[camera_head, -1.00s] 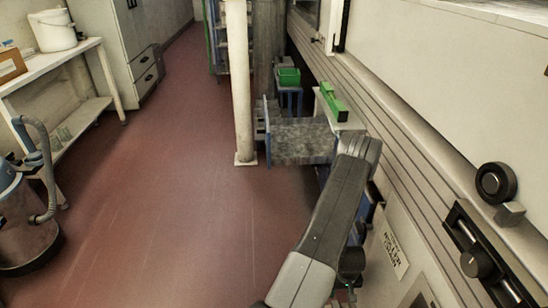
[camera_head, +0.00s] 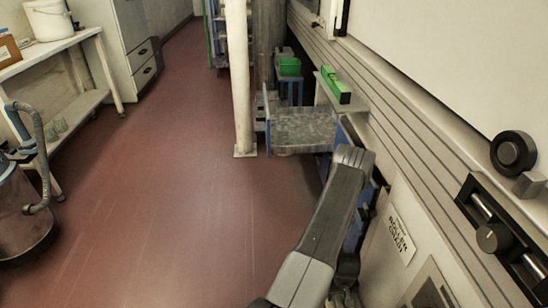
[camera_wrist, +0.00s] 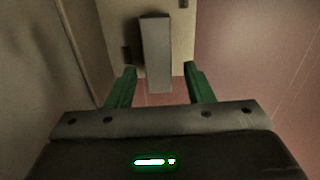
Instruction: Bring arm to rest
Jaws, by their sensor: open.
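My gripper (camera_wrist: 158,75) shows in the wrist view with its two green fingers apart and nothing between them. Beyond the fingers is a grey upright block or post (camera_wrist: 155,50) in front of a pale surface; I cannot tell what it belongs to. In the head view my grey arm reaches from the bottom edge up beside the machine wall, and the gripper itself is hidden there.
The long machine wall (camera_head: 432,150) runs close on the right, with black knobs (camera_head: 513,151). Ahead are a grey metal table (camera_head: 303,128), a green box (camera_head: 289,66) and a white post (camera_head: 240,80). A vacuum cleaner (camera_head: 22,215) stands left. The red floor (camera_head: 150,190) between is clear.

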